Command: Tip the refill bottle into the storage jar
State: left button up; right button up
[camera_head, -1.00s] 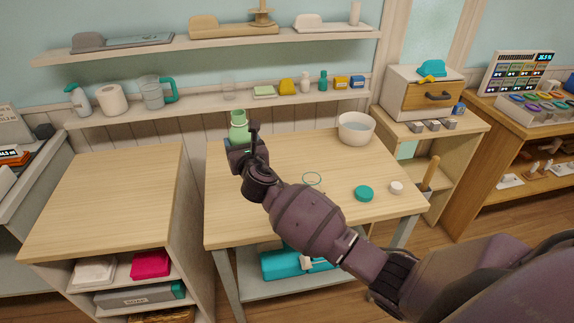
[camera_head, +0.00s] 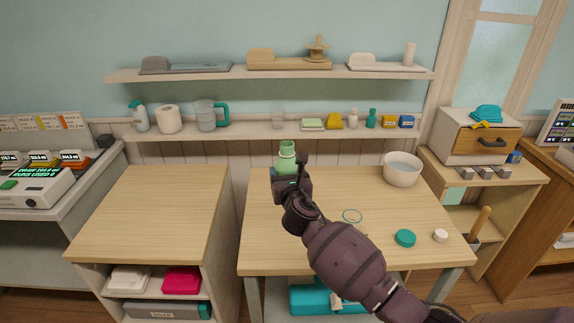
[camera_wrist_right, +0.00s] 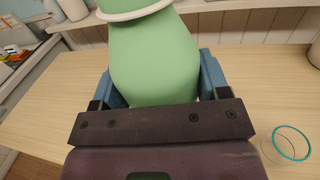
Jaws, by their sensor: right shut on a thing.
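The green refill bottle (camera_head: 287,155) stands upright in my right gripper (camera_head: 289,180), above the back left part of the wooden table (camera_head: 400,205). In the right wrist view the bottle (camera_wrist_right: 152,55) fills the space between the blue fingers, which are shut on its body. Its mouth appears uncapped in the head view; whether its base touches the table is hidden. A clear vessel with a teal rim, seemingly the storage jar (camera_head: 352,216), stands right of the gripper, apart from the bottle. The rim (camera_wrist_right: 291,143) also shows in the wrist view. My left gripper is out of view.
A teal lid (camera_head: 405,238) and a white cap (camera_head: 440,236) lie at the table's front right. A white bowl (camera_head: 402,169) stands at the back right. A loaded shelf (camera_head: 250,130) runs behind the table. The left counter top (camera_head: 150,205) is clear.

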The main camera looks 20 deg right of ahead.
jog(key=shift+d+f, duration=0.1)
jog(key=shift+f, duration=0.05)
jog(key=shift+h, duration=0.3)
jog(key=s+d+f, duration=0.1)
jog(key=d+f, duration=0.1)
jog(key=d, duration=0.3)
jog(key=s+d+f, duration=0.1)
jog(key=d+f, duration=0.1)
jog(key=d, duration=0.4)
jog(key=s+d+f, duration=0.2)
jog(key=d+f, duration=0.1)
jog(key=d, duration=0.3)
jog(key=shift+s+d+f+b, duration=0.1)
jog(key=shift+d+b, duration=0.15)
jog(key=shift+b, duration=0.1)
jog(key=shift+a, duration=0.35)
